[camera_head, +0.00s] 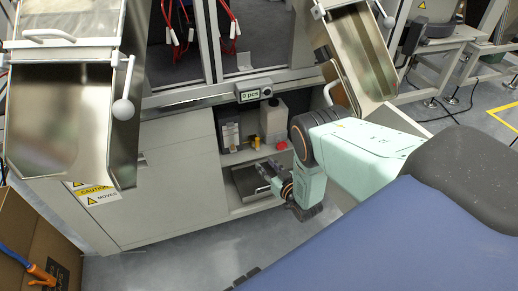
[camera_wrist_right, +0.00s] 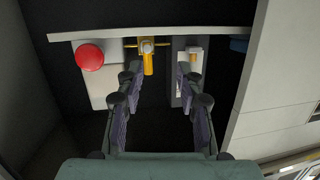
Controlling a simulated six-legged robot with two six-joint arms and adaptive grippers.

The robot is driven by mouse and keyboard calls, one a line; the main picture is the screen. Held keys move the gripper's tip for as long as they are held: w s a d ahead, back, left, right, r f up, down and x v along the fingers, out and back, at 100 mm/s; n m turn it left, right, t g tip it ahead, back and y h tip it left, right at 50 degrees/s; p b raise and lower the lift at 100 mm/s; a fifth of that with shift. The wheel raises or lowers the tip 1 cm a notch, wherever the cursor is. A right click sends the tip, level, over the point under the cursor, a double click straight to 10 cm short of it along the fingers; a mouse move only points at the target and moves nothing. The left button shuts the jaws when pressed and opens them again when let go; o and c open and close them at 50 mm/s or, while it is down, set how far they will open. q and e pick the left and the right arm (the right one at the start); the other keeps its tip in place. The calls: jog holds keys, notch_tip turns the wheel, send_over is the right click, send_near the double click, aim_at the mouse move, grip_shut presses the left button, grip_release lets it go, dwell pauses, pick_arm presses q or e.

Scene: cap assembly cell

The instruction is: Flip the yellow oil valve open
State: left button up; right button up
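The yellow oil valve (camera_head: 257,142) is small in the head view, inside the open shelf of the cabinet. In the right wrist view the yellow valve (camera_wrist_right: 148,62) shows a stubby handle with a thin crossbar and a grey round centre. My right gripper (camera_wrist_right: 159,75) is open and empty, with its two fingers apart. The valve shows in the gap between the fingertips, closer to the left one; I cannot tell whether they touch. In the head view the right gripper (camera_head: 266,172) is low in front of the shelf. My left gripper is not in view.
A red round knob (camera_wrist_right: 90,57) sits beside the valve. A white canister (camera_head: 273,118) and a dark box (camera_head: 229,135) stand on the shelf. The shelf edge and cabinet side wall (camera_wrist_right: 275,95) are close. A metal chute (camera_head: 357,55) hangs above my right arm.

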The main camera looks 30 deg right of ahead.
aim_at(258, 141)
jog(key=w+d+b, duration=0.1)
jog(key=w, duration=0.1)
jog(key=w+d+r+t+b, duration=0.1)
jog(key=w+b, duration=0.1)
jog(key=w, duration=0.1)
jog(key=w+d+r+n+t+b, duration=0.1)
jog(key=w, duration=0.2)
jog(key=shift+w+r+b, duration=0.25)
jog(key=shift+w+b, duration=0.15)
jog(key=shift+w, duration=0.35)
grip_shut()
